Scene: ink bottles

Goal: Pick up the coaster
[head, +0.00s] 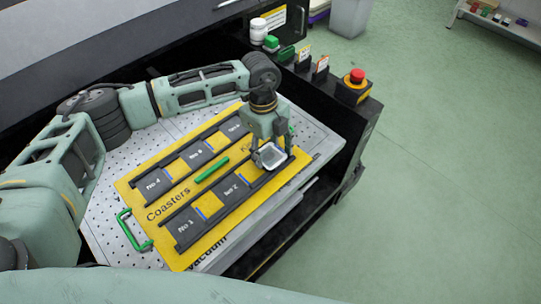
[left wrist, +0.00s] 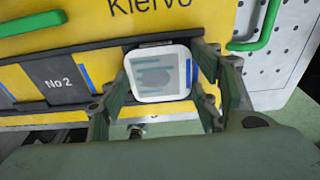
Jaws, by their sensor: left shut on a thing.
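The coaster (head: 271,157) is a small white, rounded-square piece with a pale grey-green face. It is at the right end of the front row of the yellow board (head: 152,195). My left gripper (head: 268,151) points down over it and is shut on it. In the left wrist view the coaster (left wrist: 158,73) sits between the two fingers (left wrist: 165,82), one on each side. It is over or in the slot right of the one marked No 2. I cannot tell whether it is clear of the slot floor. My right gripper is not in view.
The board has dark rails with numbered slots and green handles (head: 134,231). It lies on a perforated white table (head: 98,222). Green floor is open at right.

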